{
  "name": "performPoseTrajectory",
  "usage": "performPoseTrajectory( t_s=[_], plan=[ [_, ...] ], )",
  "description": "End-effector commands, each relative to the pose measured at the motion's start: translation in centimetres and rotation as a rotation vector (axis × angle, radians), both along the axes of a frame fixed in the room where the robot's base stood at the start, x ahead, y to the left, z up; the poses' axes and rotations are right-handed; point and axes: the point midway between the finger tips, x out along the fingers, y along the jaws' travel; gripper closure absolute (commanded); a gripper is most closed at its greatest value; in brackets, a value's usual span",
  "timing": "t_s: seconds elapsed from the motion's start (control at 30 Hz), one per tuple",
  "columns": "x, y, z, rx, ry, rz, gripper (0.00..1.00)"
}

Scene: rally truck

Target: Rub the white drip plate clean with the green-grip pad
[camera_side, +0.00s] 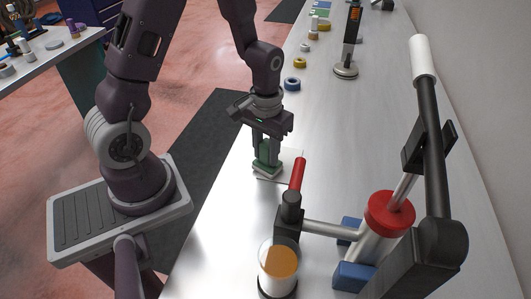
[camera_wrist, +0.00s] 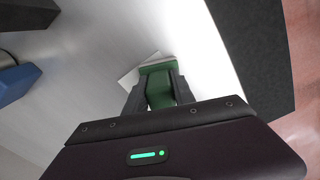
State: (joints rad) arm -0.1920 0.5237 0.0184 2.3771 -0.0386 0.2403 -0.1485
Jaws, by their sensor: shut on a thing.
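My gripper (camera_side: 267,140) is shut on the green grip of the pad (camera_side: 268,157) and holds it upright. The pad's base is on or just above the white drip plate (camera_side: 292,167), which lies flat on the metal bench; I cannot tell whether they touch. In the wrist view my gripper (camera_wrist: 160,84) has its fingers on both sides of the green pad (camera_wrist: 157,68). A corner of the white plate (camera_wrist: 127,80) shows to the left of the pad. The pad and fingers hide much of the plate.
A lever with a red handle (camera_side: 298,173) stands close to the plate's front right. A cup of amber liquid (camera_side: 280,264) is in front, beside a press with a red collar (camera_side: 390,213). Tape rolls (camera_side: 292,84) lie farther back. The bench edge is near on the left.

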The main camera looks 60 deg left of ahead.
Motion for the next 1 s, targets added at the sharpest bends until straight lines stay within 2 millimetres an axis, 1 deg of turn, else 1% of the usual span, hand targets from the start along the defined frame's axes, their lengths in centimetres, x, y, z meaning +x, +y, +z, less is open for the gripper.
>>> performPoseTrajectory(
  t_s=[0.27,0.6,0.87,1.0],
  plan=[
    [-0.2,-0.2,0.0,0.0,0.001,-0.001,1.0],
    [-1.3,-1.3,-0.3,0.0,0.001,-0.001,1.0],
    [-1.4,-1.3,-0.4,-0.001,0.006,-0.001,1.0],
    [-1.0,-0.9,-0.3,-0.001,0.006,0.001,1.0]
  ],
)
